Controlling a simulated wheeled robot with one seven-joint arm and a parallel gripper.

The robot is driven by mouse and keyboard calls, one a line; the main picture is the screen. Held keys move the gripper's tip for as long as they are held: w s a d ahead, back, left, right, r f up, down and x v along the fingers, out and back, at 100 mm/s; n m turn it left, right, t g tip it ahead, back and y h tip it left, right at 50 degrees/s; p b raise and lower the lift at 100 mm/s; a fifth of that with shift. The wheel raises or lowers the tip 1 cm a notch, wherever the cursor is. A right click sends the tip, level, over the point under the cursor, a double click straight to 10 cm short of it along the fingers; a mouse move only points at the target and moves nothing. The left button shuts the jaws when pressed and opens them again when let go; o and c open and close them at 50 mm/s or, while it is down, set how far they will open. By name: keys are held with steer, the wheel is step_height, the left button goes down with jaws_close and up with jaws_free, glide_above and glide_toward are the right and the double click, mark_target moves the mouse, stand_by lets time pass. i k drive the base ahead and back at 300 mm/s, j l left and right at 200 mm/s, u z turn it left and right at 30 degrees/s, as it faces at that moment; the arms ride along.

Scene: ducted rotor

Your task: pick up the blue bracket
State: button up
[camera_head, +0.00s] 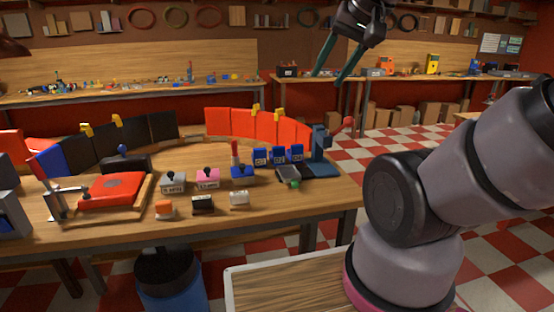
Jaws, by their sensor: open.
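A small blue block (242,172) with a red upright piece on or just behind it stands on the near wooden workbench (330,192), right of the pink one. It may be the blue bracket, but at this size I cannot tell for certain. Several small blue boxes (279,156) with pale markings stand just behind and to its right. My gripper (331,75) is at the top of the view, right of centre, with two long teal fingers spread apart. It is empty and appears high above the workbench, away from the blue pieces.
A grey block (173,182) and a pink block (207,178) stand left of the blue block. A dark blue press (320,155) stands at its right. Orange, black and white small pieces lie in front. Red and black panels (231,121) curve behind. A red-plated press (110,193) is at left.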

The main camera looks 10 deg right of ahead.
mark_target(259, 158)
steer(key=i+j+z, duration=0.2)
steer(key=j, duration=0.25)
steer(key=i+j+z, duration=0.2)
steer(key=j, duration=0.25)
steer(key=j+z, duration=0.15)
steer(key=j, duration=0.3)
steer(key=i+j+z, duration=0.2)
steer(key=j, duration=0.3)
steer(key=k+l, duration=0.05)
